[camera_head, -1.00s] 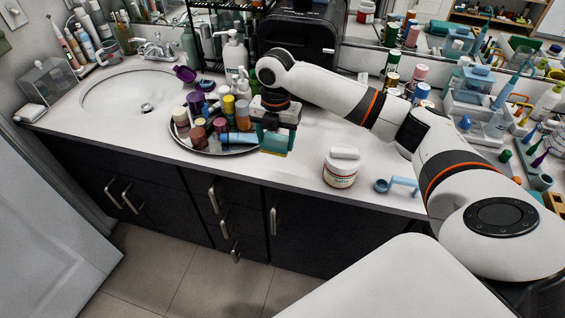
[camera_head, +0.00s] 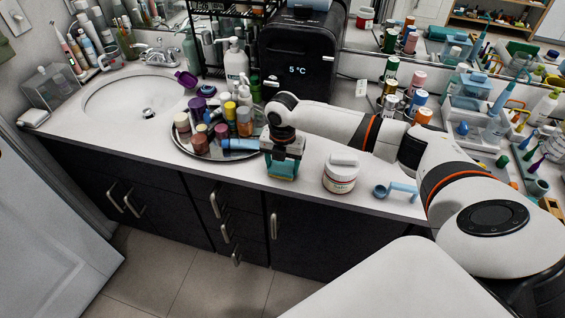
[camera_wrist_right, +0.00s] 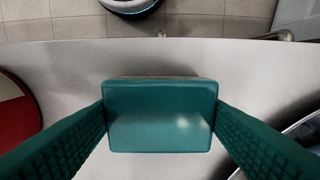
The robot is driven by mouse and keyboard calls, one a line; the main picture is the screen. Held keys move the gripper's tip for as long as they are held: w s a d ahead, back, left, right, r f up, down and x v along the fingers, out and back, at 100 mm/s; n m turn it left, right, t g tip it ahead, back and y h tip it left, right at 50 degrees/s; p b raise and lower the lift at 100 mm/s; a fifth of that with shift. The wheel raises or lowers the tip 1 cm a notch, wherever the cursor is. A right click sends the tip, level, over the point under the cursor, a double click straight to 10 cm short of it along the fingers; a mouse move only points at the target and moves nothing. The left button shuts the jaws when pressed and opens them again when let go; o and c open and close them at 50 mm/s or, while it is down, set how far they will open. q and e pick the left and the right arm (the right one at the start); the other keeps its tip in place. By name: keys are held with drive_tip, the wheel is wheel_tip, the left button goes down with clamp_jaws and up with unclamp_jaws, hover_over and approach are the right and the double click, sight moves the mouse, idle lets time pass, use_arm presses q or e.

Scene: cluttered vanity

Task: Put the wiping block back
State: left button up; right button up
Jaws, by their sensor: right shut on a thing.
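The wiping block (camera_wrist_right: 160,117) is a teal block with a thin pale edge. My right gripper (camera_head: 282,164) is shut on it, with one green ribbed finger on each side in the right wrist view. In the head view the block (camera_head: 281,173) is at the counter's front edge, between the round tray and the white jar. I cannot tell whether it touches the counter. My left gripper is not in view.
The round tray (camera_head: 186,154) to the left is crowded with bottles and jars. The white jar (camera_head: 340,176) stands close on the right, with a blue scoop (camera_head: 397,189) beyond it. A black box-like appliance (camera_head: 300,55) stands behind. The front counter strip (camera_head: 310,180) is bare.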

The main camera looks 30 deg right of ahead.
sight(283, 166)
drive_tip(key=o, duration=1.3)
wheel_tip(283, 166, up, 12)
drive_tip(key=shift+b, duration=0.9)
